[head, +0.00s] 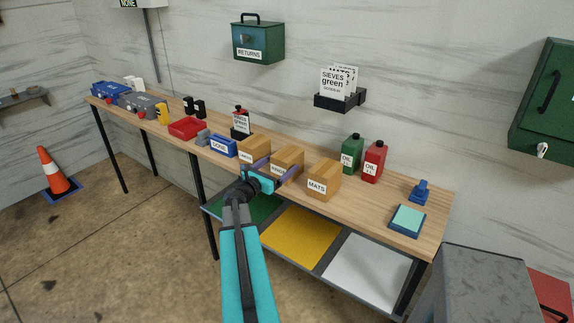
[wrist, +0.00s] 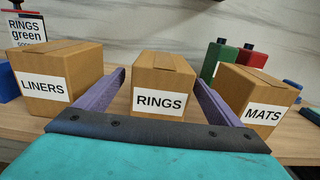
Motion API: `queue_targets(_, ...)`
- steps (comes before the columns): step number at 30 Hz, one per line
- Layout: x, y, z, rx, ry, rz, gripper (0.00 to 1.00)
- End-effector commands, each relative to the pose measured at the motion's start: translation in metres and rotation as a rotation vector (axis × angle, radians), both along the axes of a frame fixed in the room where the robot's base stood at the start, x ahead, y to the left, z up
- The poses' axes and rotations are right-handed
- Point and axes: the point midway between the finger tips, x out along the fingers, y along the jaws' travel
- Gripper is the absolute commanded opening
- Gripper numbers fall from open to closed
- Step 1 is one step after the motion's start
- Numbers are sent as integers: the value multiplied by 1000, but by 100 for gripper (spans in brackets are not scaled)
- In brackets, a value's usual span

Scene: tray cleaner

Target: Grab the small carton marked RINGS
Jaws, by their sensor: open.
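The small brown carton marked RINGS (wrist: 162,82) stands upright on the wooden bench, centred in the wrist view. In the head view the same carton (head: 289,158) is partly covered by my gripper (head: 264,172). My gripper is open, with its two purple fingers (wrist: 160,98) reaching to either side of the RINGS carton. I cannot tell whether either finger touches it. The LINERS carton (wrist: 58,75) stands just left of the left finger, and the MATS carton (wrist: 252,98) stands just right of the right finger.
A green oil can (head: 351,154) and a red oil can (head: 374,162) stand behind and right of the cartons. A blue DONE box (head: 222,147) and a red tray (head: 187,127) lie to the left. The gaps between cartons are narrow.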

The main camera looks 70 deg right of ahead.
Motion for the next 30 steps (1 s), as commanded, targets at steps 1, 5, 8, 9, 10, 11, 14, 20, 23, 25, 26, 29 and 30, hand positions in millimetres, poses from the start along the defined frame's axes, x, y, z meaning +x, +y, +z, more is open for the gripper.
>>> queue_targets(1,0,0,0,0,0,0,88)
queue_targets(5,0,0,0,0,0,0,88)
queue_targets(8,0,0,0,0,0,0,88)
queue_targets(9,0,-1,0,0,0,-1,88)
queue_targets(10,-1,-2,1,0,0,-1,88)
queue_targets(11,-1,-3,1,0,0,-1,88)
queue_targets(14,-3,-9,2,0,0,-1,88)
queue_targets(20,-9,-28,5,0,1,-2,88)
queue_targets(23,-11,-37,3,0,-1,-1,88)
queue_targets(25,-13,-43,3,0,0,-2,88)
queue_targets(26,-14,-45,3,-1,0,-2,88)
queue_targets(29,-15,-49,2,-1,1,-2,88)
queue_targets(30,-15,-50,2,-1,1,-1,88)
